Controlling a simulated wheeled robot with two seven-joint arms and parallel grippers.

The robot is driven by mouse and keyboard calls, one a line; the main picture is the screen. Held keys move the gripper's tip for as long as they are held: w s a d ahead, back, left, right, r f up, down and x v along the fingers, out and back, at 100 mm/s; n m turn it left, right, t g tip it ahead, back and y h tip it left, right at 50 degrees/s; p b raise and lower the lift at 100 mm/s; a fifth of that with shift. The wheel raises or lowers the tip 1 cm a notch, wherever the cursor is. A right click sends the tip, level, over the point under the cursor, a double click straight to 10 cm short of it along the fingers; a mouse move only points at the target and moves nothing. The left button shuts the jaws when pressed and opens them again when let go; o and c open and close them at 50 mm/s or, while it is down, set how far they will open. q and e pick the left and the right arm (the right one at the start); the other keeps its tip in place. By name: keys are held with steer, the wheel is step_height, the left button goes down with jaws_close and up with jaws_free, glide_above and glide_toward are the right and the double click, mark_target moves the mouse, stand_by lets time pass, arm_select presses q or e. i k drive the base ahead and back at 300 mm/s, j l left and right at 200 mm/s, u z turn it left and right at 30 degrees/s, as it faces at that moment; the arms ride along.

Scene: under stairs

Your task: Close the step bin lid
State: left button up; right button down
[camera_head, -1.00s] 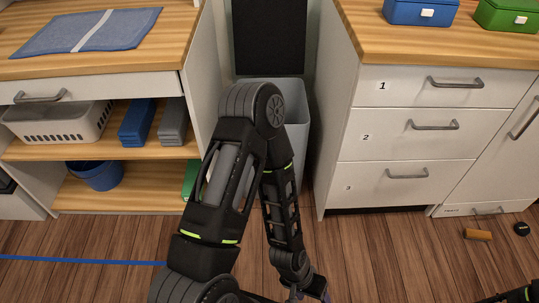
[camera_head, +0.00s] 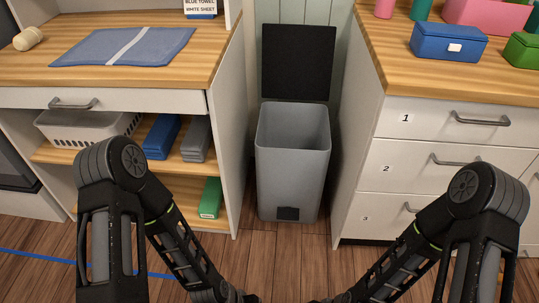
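The step bin (camera_head: 290,175) is a grey, open-topped bin standing on the floor in the gap between two cabinets. Its black lid (camera_head: 298,62) is raised upright behind the opening, near the wall. A small dark pedal (camera_head: 288,214) shows at the bottom front. My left arm comes in from the left and my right arm from the right, both bent inward at the bottom. The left gripper is cut off or too small to make out near the bottom edge, and so is the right gripper. Neither arm touches the bin.
The left cabinet has a wooden top with a blue towel (camera_head: 124,47), and shelves with a white basket (camera_head: 88,124) and a green box (camera_head: 210,198). The right cabinet has numbered drawers (camera_head: 440,121) and a blue box (camera_head: 447,43) on top. Wooden floor lies before the bin.

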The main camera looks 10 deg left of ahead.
mark_target(298, 60)
steer(key=z, duration=1.2)
steer(key=i+j, duration=0.25)
steer(key=j, duration=0.15)
steer(key=i+j, duration=0.25)
steer(key=j, duration=0.2)
steer(key=i+j, duration=0.25)
steer(key=j, duration=0.15)
